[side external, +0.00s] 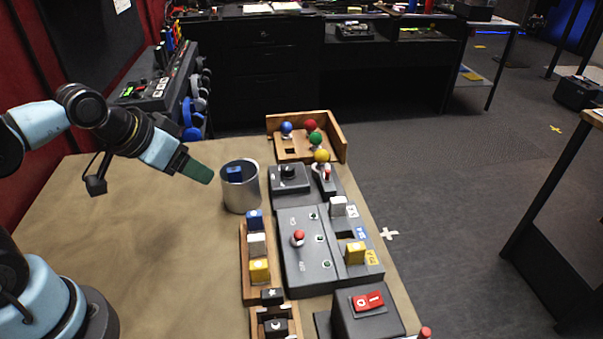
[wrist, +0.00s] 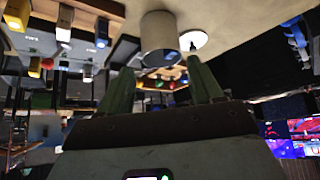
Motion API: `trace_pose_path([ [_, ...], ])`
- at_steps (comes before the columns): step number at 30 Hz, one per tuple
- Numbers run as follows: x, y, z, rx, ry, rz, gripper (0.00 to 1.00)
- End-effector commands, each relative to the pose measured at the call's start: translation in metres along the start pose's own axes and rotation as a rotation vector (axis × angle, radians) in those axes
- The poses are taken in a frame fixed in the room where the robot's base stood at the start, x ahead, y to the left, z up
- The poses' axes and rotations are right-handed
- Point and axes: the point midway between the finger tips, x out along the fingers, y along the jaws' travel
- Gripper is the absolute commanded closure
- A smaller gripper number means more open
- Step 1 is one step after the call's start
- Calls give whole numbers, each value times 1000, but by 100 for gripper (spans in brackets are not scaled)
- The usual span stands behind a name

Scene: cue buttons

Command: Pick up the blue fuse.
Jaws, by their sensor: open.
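One blue fuse (side external: 255,219) stands at the far end of a wooden rack (side external: 246,288), beside white and yellow ones. A second blue, fuse-like block (side external: 234,174) shows inside a grey metal cup (side external: 243,195); its lower part is hidden by the cup wall. My gripper (side external: 207,176) is in the air left of the cup, apart from it. In the wrist view the two green fingers (wrist: 162,82) are spread, with nothing between them. The cup (wrist: 160,32) lies just past them, and the racked blue fuse (wrist: 101,34) is to its left.
A dark panel (side external: 285,270) right of the rack holds a white fuse (side external: 338,206) and a yellow fuse (side external: 355,253), with an empty slot between them. A red rocker switch (side external: 367,301) is at the front. A wooden tray (side external: 333,135) with coloured knobs stands behind. The left tabletop is clear.

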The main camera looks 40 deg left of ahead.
Motion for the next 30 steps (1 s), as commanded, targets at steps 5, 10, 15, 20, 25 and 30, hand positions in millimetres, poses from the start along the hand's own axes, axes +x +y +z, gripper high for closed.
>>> trace_pose_path([
  [5,0,0,0,0,0,0,35],
  [10,0,0,0,0,0,0,49],
  [15,0,0,0,0,0,0,51],
  [20,0,1,-1,9,-7,2,51],
  [25,-1,14,-11,110,-89,29,51],
  [30,1,39,-26,307,-246,84,51],
])
